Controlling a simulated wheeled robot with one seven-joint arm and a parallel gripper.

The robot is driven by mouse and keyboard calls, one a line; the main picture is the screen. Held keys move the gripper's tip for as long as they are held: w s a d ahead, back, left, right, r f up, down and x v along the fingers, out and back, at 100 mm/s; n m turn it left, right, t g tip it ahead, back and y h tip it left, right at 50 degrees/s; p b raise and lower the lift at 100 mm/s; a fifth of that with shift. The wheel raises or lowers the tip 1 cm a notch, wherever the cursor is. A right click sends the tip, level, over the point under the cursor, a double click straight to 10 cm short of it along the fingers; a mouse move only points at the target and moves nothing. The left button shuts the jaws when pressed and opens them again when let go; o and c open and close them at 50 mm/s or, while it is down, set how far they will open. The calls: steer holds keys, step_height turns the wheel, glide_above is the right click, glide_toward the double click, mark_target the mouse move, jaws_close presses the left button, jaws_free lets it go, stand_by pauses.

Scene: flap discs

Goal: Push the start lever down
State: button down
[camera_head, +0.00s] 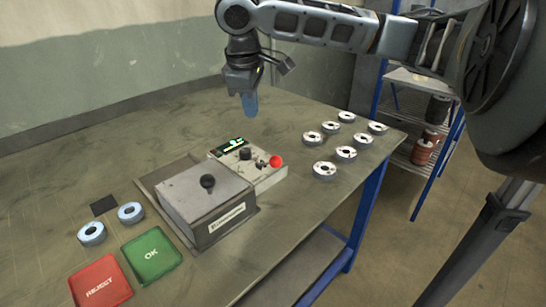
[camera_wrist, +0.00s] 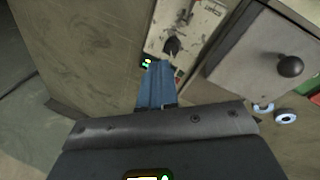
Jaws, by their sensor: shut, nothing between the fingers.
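The control box (camera_head: 257,172) is a light panel with a lit green display (camera_head: 233,145), a black knob (camera_head: 245,153) and a red ball (camera_head: 275,161) at its right end, which looks like the lever's end. My gripper (camera_head: 250,112) is shut and empty, its blue fingers pointing down above and behind the box, apart from it. In the wrist view the blue fingertips (camera_wrist: 160,66) lie in front of the box's panel (camera_wrist: 190,20), near the black knob (camera_wrist: 172,46) and the display (camera_wrist: 147,63). The red ball is not clearly visible there.
A grey lidded box (camera_head: 205,195) with a black knob stands left of the control box. Several flap discs (camera_head: 324,171) lie on the right of the table; two more (camera_head: 131,212) lie left. Green OK (camera_head: 151,256) and red REJECT (camera_head: 100,283) pads are in front.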

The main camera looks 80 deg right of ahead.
steer(key=b, duration=0.5)
glide_above(273, 157)
steer(key=w+d, duration=0.2)
steer(key=w, duration=0.1)
step_height(273, 157, down, 6)
steer(key=shift+s+a+f, duration=0.35)
steer(key=shift+s, duration=0.15)
steer(key=shift+f, duration=0.15)
stand_by(0.8)
steer(key=shift+s+a+f, duration=0.1)
steer(key=shift+s+f, duration=0.1)
steer(key=shift+s+a+f+b, duration=0.25)
steer(key=shift+s+f+b, duration=0.2)
steer(key=shift+f, duration=0.2)
steer(key=shift+s+a+f+b, duration=0.3)
steer(key=shift+f+b, duration=0.15)
steer(key=shift+f, duration=0.15)
stand_by(2.1)
steer(key=shift+d, duration=0.1)
stand_by(0.4)
steer(key=shift+w+d+r+p, duration=0.3)
steer(key=shift+w+r+p, duration=0.2)
steer(key=shift+r+p, duration=0.35)
steer(key=shift+w+d+r+p, duration=0.25)
steer(key=shift+w+r+p, duration=0.25)
steer(key=shift+r+p, duration=0.25)
